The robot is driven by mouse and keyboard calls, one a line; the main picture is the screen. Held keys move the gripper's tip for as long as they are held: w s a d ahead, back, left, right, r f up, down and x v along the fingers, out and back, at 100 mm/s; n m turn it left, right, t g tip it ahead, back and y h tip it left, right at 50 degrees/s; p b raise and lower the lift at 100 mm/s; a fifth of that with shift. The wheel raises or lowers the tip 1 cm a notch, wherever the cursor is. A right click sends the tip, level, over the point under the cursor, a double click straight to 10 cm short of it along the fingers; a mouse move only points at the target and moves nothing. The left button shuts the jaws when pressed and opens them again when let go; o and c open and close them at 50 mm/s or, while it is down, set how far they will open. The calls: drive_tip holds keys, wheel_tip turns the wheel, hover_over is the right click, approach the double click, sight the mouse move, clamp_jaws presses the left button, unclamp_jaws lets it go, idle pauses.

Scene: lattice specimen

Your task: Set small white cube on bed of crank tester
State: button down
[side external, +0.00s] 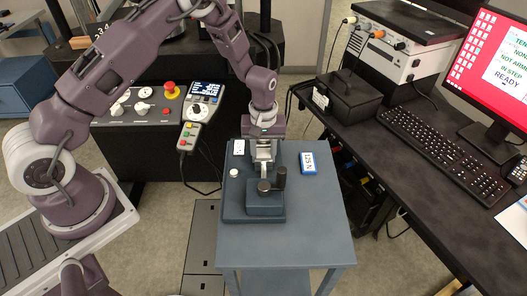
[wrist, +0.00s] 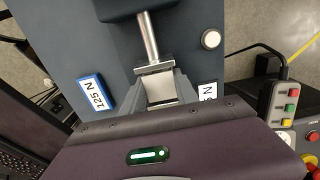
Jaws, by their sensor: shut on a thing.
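The crank tester (side external: 240,213) stands on a small blue-grey table, with a dark crank handle (side external: 280,180) at its near end. In the wrist view its metal rod (wrist: 149,38) ends in a flat plate (wrist: 154,69). My gripper (side external: 264,166) reaches down over the tester's middle, behind the crank. In the wrist view my gripper (wrist: 162,84) is shut on the small white cube (wrist: 160,92), which shows as a pale face between the fingers, close to the plate. The cube's underside and the bed beneath are hidden, so I cannot tell whether they touch.
A blue-edged "125 N" tag (side external: 308,164) lies right of the tester. A white tag (side external: 239,147) and a round white button (side external: 233,173) are on the left. A control panel (side external: 140,104) and pendant (side external: 190,137) stand behind left. The near right tabletop (side external: 318,225) is clear.

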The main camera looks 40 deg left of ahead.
sight(264, 153)
drive_tip(key=shift+f, duration=0.2)
drive_tip(key=shift+c, duration=1.9)
unclamp_jaws()
drive_tip(key=shift+r, duration=2.55)
